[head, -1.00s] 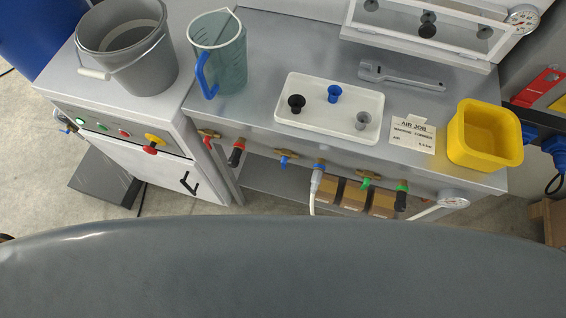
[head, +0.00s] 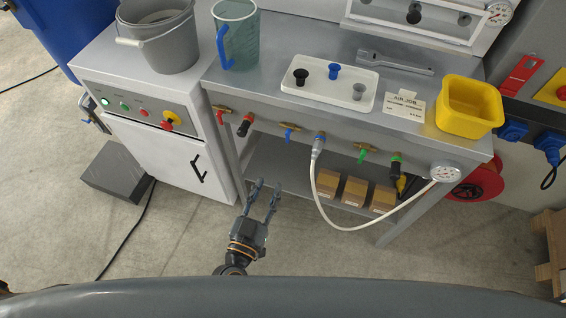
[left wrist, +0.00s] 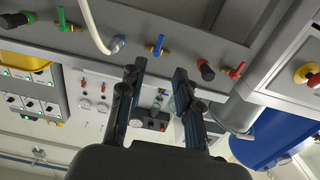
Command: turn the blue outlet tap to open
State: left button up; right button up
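The blue outlet tap (head: 291,126) is a small blue lever on a brass body at the bench's front edge, between a black-ended red fitting and the hose coupling. I cannot tell its exact turn angle. The tap also shows in the left wrist view (left wrist: 157,44), above and beyond my fingertips. My left gripper (head: 267,184) is open and empty, below the bench front and apart from the tap. Its two fingers also show in the left wrist view (left wrist: 160,70). My right gripper is in neither view.
Cardboard boxes (head: 355,190) stand beneath the bench. Floor around my left gripper is clear.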

pick_arm(q)
send_near(287, 141)
jog(key=x, duration=0.7)
jog(key=shift+w+r+b, duration=0.1)
jog(key=shift+b, duration=0.25)
jog(key=shift+w+d, duration=0.15)
jog(key=shift+w, duration=0.2)
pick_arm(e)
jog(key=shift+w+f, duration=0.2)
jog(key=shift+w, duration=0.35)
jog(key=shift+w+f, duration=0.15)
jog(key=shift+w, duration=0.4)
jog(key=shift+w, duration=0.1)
pick_arm(q)
grip_shut()
